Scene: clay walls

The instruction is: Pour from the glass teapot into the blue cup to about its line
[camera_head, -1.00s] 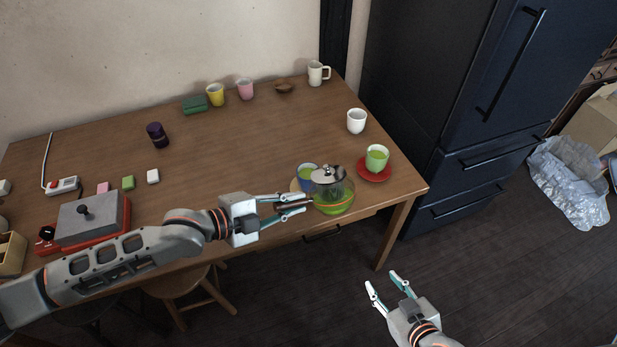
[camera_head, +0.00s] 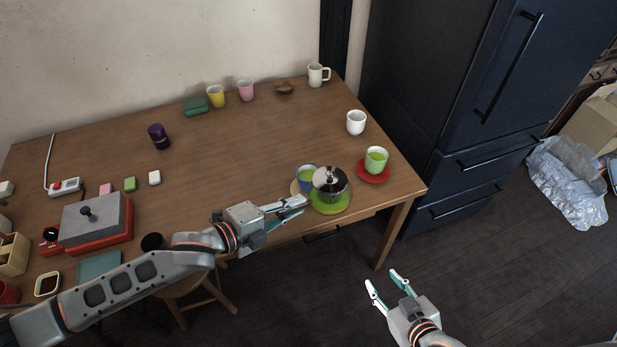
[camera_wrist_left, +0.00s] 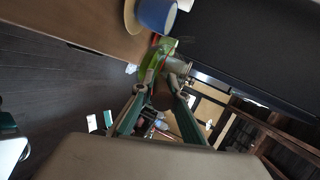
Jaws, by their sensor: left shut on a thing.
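The blue cup (camera_head: 306,184) stands upright on a round wooden coaster (camera_head: 294,188), just left of and behind the teapot. It also shows in the left wrist view (camera_wrist_left: 157,15). Its fill level and line are unclear. My right gripper (camera_head: 385,284) is open and empty, off the table.
A light green cup (camera_head: 376,160) on a red saucer (camera_head: 373,175) stands to the right, with a white cup (camera_head: 356,122) behind it. A dark fridge (camera_head: 450,100) borders the table's right side. The table's middle is clear.

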